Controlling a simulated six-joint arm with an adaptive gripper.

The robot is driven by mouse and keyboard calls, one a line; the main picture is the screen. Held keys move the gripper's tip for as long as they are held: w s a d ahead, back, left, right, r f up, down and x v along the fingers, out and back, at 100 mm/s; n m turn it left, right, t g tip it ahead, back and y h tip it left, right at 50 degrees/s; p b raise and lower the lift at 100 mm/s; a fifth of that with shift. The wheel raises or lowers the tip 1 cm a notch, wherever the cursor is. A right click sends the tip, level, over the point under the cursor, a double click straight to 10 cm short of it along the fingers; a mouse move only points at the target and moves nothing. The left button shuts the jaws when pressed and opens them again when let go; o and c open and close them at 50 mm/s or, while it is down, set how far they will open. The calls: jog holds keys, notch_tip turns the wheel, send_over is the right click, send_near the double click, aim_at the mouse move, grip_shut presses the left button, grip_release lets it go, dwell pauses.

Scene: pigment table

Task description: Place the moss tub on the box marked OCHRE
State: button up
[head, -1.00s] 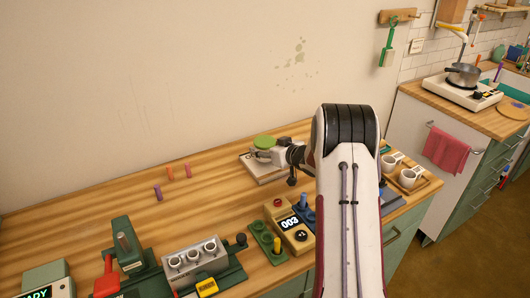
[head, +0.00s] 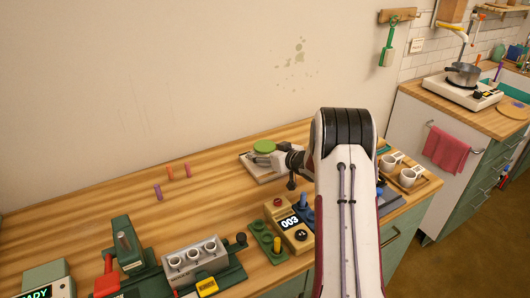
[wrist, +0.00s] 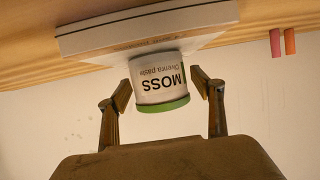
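The moss tub (wrist: 160,85) is white with a green lid and the word MOSS, upside down in the wrist view. Its green lid (head: 264,146) shows in the head view. My gripper (head: 279,158) also shows in the head view, partly hidden by my arm. A low, flat white box (wrist: 140,35) lies beneath the tub. Its side carries small print too faint to read. I cannot tell if the tub's base touches it.
Two small sticks (wrist: 282,43), pink and orange, lie beyond the box. A control unit reading 003 (head: 290,226) and a green panel with a yellow knob (head: 267,241) stand at the front edge. White cups (head: 407,177) sit to the right.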

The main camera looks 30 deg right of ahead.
aim_at(270, 150)
jog(key=shift+r, duration=0.15)
jog(key=shift+v, duration=1.65)
notch_tip(270, 150, up, 5)
jog(key=shift+w+f, duration=0.1)
jog(key=shift+r, duration=1)
